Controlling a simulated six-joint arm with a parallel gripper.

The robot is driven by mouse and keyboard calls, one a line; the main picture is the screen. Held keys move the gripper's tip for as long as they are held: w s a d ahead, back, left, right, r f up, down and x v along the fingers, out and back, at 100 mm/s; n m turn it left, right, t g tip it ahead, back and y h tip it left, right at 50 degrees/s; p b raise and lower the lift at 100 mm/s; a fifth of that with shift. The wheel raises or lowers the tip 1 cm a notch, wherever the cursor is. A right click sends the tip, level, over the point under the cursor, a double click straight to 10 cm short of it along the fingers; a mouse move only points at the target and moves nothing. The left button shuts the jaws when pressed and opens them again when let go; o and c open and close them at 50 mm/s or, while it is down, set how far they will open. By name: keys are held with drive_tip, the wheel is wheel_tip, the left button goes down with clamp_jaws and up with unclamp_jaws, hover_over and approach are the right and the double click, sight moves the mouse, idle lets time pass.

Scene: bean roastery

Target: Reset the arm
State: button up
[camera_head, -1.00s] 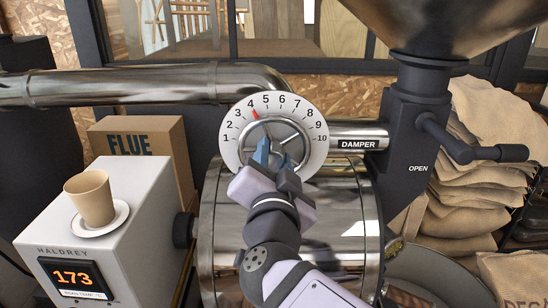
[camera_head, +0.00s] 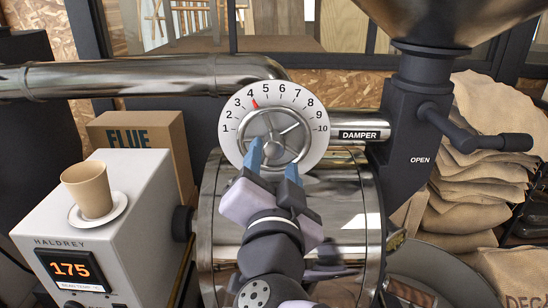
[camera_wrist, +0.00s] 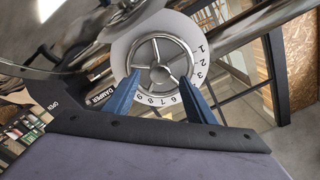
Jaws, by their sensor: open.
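My gripper (camera_head: 273,168) is open, its two blue fingers apart and pointing at the damper dial. In the head view the fingertips overlap the lower part of the dial. In the wrist view the gripper (camera_wrist: 160,92) shows nothing between its fingers, with the dial's handwheel beyond them. The white damper dial (camera_head: 309,101) is numbered 1 to 10, with a red mark close to 4. Its metal handwheel (camera_head: 273,113) is spoked. I cannot tell whether the fingertips touch it.
A grey Haldrey box (camera_head: 140,190) on the left reads 175 and carries a paper cup (camera_head: 88,190) on a saucer. A FLUE box (camera_head: 150,128) stands behind it. A black lever (camera_head: 470,145) sits right, before stacked sacks (camera_head: 480,190).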

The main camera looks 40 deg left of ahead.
drive_tip(key=shift+v, duration=0.85)
